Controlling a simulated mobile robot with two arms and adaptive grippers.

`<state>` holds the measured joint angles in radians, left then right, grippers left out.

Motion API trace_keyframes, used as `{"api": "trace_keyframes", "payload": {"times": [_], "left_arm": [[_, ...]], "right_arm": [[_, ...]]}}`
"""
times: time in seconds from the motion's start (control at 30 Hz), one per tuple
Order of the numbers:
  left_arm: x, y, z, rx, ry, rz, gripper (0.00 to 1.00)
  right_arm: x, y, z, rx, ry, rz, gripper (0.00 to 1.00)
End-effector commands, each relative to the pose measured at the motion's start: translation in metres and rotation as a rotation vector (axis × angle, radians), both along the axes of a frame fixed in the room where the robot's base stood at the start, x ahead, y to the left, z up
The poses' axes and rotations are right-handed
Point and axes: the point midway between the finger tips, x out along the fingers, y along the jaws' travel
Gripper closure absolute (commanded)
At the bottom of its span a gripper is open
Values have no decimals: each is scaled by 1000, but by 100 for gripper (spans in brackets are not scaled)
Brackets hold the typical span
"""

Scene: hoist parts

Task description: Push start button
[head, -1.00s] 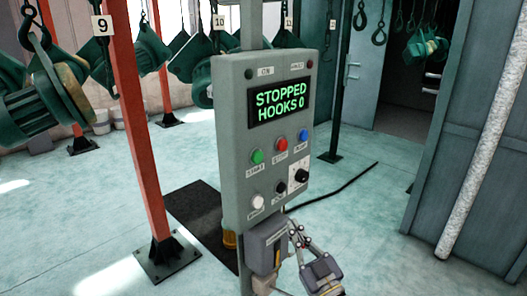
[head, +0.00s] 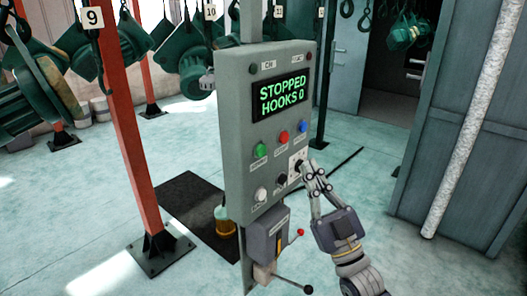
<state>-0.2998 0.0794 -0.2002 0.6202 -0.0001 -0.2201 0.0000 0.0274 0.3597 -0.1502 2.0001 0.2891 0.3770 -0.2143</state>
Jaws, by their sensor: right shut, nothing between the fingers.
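The green start button (head: 261,150) is at the left of the middle button row on the grey control panel (head: 237,130). The panel's display (head: 281,95) reads "STOPPED HOOKS 0". My right gripper (head: 307,170) is shut and empty. Its fingertips are at the panel's lower right, close to the black selector knob (head: 299,164) and to the right of and below the green button. I cannot tell whether they touch the panel. The green button is in clear view. My left gripper is not in view.
A red stop button (head: 284,138) and a blue button (head: 303,127) sit right of the green one. A white button (head: 261,195) and a black one (head: 282,180) are below. A grey box (head: 268,237) with a lever is under the panel. A red post (head: 128,130) stands left.

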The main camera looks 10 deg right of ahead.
Motion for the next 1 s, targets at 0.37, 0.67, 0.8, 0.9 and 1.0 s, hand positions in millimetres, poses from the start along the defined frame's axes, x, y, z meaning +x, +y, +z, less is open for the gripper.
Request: {"api": "trace_keyframes", "payload": {"times": [0.37, 0.67, 0.8, 0.9, 1.0], "left_arm": [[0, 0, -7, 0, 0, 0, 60], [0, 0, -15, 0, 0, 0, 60], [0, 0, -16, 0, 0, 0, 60], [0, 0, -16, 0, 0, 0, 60], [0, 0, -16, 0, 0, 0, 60]], "right_arm": [[31, 24, -1, 2, -2, 0, 100], [60, 47, -1, 2, 0, 1, 100], [67, 52, 0, 1, 0, -1, 100], [69, 54, -1, 0, 1, 0, 100], [69, 54, -1, 0, 1, 0, 100]]}}
